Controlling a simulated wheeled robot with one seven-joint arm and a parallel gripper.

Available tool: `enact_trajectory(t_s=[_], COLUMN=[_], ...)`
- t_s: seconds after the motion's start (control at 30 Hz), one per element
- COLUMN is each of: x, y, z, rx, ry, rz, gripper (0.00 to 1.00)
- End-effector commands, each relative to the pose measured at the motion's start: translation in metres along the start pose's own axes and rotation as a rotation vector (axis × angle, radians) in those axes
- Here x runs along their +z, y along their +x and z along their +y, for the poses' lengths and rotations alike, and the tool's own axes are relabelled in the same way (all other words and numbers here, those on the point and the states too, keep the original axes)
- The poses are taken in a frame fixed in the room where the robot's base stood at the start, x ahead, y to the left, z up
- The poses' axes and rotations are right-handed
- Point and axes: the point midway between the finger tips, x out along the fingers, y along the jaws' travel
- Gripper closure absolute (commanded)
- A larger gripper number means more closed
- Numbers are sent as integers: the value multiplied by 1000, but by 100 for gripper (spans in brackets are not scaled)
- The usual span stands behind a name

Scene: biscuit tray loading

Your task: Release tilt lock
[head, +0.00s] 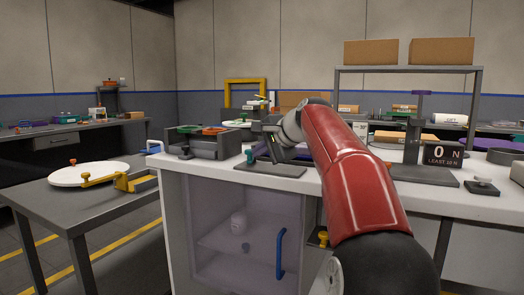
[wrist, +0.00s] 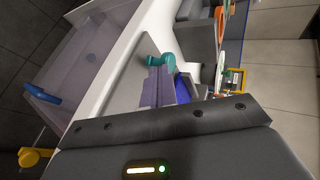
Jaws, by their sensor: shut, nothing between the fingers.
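A tilt fixture with a dark base plate (head: 270,170) stands on the white counter in front of the grey bin. A small teal knob (head: 250,157) shows at its left end. In the wrist view the teal knob (wrist: 162,61) sits at the end of a purple-grey bar (wrist: 157,90), with a dark blue part (wrist: 183,88) beside it. I cannot tell which part is the tilt lock. My gripper (head: 272,152) is shut and empty, low over the fixture. Its fingertips are hard to make out, and I cannot tell whether they touch anything.
A grey bin (head: 205,143) with green and orange items stands at the left. A force stand (head: 418,150) with a display (head: 441,153) reading 0 N is to the right. Below the counter is a clear cabinet door with a blue handle (head: 281,254). A side table (head: 80,192) holds a white disc.

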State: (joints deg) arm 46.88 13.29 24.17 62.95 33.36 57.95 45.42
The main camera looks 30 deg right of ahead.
Motion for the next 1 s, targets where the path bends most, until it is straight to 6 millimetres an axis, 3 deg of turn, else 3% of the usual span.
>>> enact_trajectory(t_s=[0.2, 0.4, 1.0], x=[17, 26, 22], y=[4, 12, 13], z=[-7, -10, -8], rx=[0, -1, -1], ry=[77, 86, 85], rz=[137, 147, 149], gripper=[100, 100, 100])
